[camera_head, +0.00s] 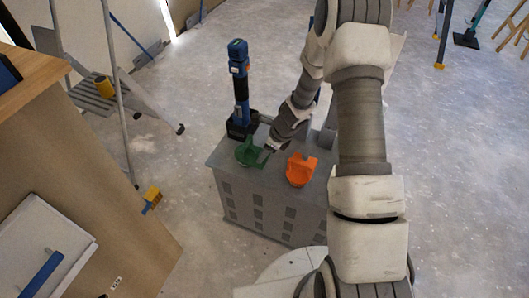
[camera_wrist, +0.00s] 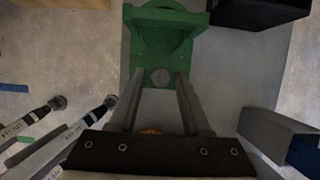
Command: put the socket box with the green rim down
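The green-rimmed socket box (camera_head: 246,153) is at the left part of the grey cabinet's top (camera_head: 228,160), in front of the black tool stand. I cannot tell whether it rests on the top or hangs just above it. In the wrist view the green box (camera_wrist: 163,38) is at the top, with a hole in its near tab. My gripper (camera_wrist: 161,76) has one finger on each side of that tab, seemingly shut on it. In the head view my gripper (camera_head: 268,151) reaches the box from the right. The box's underside is hidden.
An orange holder (camera_head: 300,170) stands to the right on the cabinet. A blue and black tool (camera_head: 239,85) stands upright behind the green box. A wooden bench (camera_head: 75,165) and a ladder (camera_head: 118,90) are at the left. Open floor lies behind the cabinet.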

